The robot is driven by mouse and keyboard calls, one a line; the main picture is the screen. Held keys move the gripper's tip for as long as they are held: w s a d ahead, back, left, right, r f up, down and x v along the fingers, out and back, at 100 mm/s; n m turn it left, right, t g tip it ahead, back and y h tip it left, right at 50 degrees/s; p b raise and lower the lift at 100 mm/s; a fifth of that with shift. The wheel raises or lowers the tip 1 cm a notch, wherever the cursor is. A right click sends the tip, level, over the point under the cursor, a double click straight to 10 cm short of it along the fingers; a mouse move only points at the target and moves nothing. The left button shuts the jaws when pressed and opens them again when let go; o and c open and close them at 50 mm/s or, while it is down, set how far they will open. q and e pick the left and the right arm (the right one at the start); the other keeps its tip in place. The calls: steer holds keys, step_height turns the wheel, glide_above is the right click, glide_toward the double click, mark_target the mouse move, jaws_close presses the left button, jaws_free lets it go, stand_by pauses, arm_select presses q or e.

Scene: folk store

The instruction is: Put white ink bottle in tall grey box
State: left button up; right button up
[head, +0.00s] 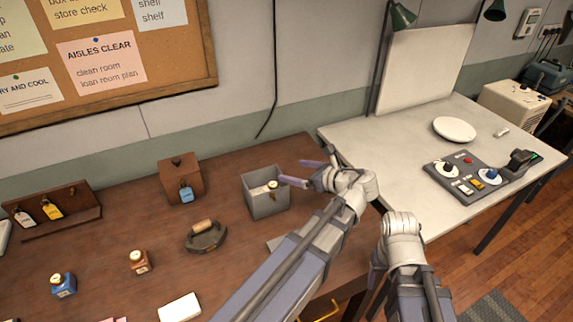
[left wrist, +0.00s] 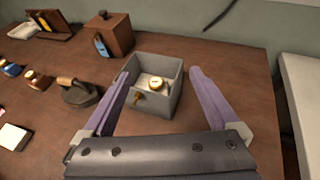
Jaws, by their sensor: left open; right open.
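An open grey box (head: 265,205) stands on the brown table, near its right side; it also shows in the left wrist view (left wrist: 150,113). The white ink bottle (left wrist: 153,84), with a gold cap, is inside the box; in the head view its cap and some white (head: 260,189) show over the rim. A small gold piece is at the box's near wall. My left gripper (head: 289,172) is open and empty at the box's right side in the head view. In the left wrist view its fingers (left wrist: 163,64) spread to either side of the box. My right arm shows, but its fingers do not.
A blue ink bottle (head: 63,284), a brown ink bottle (head: 139,261), an iron-like tool (head: 206,236) and a white block (head: 180,307) lie left of the box. A wooden box (head: 181,172) stands behind. A white table (head: 390,140) adjoins at right.

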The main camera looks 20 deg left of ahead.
arm_select(q)
steer(key=s+d+f+n+h, duration=0.2)
steer(key=d+f+n, duration=0.1)
steer(key=s+d+f+n+g+h, duration=0.1)
steer(key=s+d+f+n+h, duration=0.1)
steer(key=s+d+f+n, duration=0.1)
steer(key=s+d+f+n+g+h, duration=0.1)
steer(key=s+d+f+n+h, duration=0.1)
steer(key=s+d+f+n, duration=0.1)
steer(key=shift+s+d+f+n+h, duration=0.25)
steer(key=shift+f+n+h, duration=0.1)
steer(key=shift+n, duration=0.25)
steer(key=s+d+f+n+h, duration=0.1)
steer(key=s+d+n, duration=0.1)
steer(key=d, duration=0.1)
steer(key=s+d+f+n+g+h, duration=0.1)
steer(key=s+d+n+h, duration=0.1)
steer(key=d+n, duration=0.1)
steer(key=s+d+f+n+g+h, duration=0.1)
steer(key=s+d+n+h, duration=0.1)
steer(key=s+d, duration=0.1)
steer(key=shift+s+d+f+n, duration=0.1)
steer(key=shift+d+f+n, duration=0.1)
steer(key=shift+d+n, duration=0.15)
steer(key=shift+a, duration=0.1)
